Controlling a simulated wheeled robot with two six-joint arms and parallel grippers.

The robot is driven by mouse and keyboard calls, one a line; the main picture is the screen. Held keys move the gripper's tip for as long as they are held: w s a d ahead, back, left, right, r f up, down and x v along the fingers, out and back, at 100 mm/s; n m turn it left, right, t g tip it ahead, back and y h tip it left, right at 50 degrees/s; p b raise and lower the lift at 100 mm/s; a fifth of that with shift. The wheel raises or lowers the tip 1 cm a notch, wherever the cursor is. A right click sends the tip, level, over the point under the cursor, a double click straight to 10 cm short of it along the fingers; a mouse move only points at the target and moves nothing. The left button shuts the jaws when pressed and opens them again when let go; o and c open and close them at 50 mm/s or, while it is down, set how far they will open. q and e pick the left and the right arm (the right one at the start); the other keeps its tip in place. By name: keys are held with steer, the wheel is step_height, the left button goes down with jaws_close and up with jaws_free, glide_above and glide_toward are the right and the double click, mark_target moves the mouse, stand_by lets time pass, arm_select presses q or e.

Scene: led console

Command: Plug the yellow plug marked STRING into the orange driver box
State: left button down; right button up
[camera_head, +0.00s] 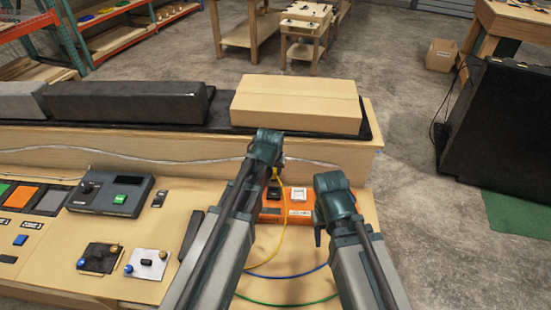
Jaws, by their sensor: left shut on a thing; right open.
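The orange driver box (300,211) sits on the wooden bench, with a white part and a dark part on its top. My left arm partly covers it. My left gripper (275,176) is over the back left part of the box, shut on the yellow plug; the plug is largely hidden, and its STRING mark cannot be read. A yellow cable (284,228) runs from there down across the box front to the bench. Whether the plug touches the box cannot be told. My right gripper (319,232) is open, at the right end of the box.
A blue cable (298,276) and a green cable (290,304) lie in front of the box. A cardboard box (297,107) stands on the raised ledge behind.

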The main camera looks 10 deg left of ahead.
mark_target(274, 189)
arm_select(q)
steer(key=shift+w+d, duration=0.15)
steer(key=shift+w, duration=0.05)
step_height(274, 189, down, 7)
steer(key=b, duration=0.7)
steer(key=shift+f, duration=0.1)
arm_select(e)
step_height(274, 189, down, 7)
steer(key=shift+f, duration=0.15)
arm_select(q)
steer(key=shift+f+b, duration=0.5)
steer(key=shift+b, duration=0.2)
arm_select(e)
steer(key=shift+f, duration=0.5)
stand_by(0.7)
